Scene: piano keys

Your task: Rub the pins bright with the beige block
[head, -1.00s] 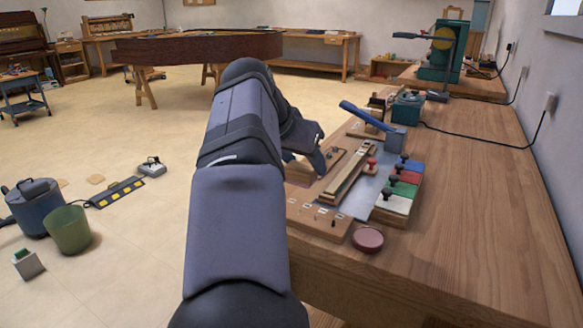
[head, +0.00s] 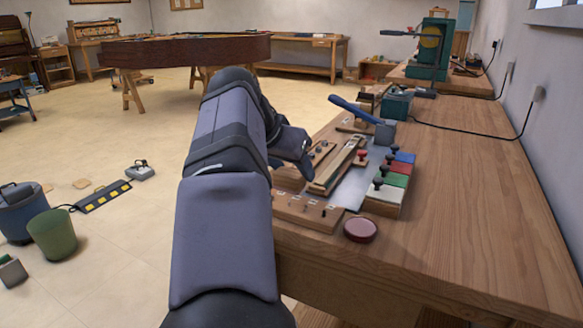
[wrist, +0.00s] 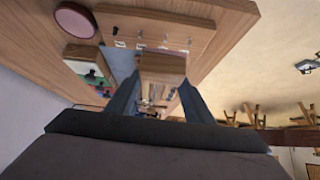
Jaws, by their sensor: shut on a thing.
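My gripper (wrist: 158,98) is shut on the beige block (wrist: 162,68), which sits between its two dark fingers in the wrist view. In the head view the pin board (head: 290,212) lies at the bench's near left edge.
A red round tin (head: 361,229) stands right of the pin board. White, green, red and blue blocks with dark knobs (head: 388,185) stand behind it, near a blue-handled lever tool (head: 362,115). The right side of the bench (head: 460,220) is clear.

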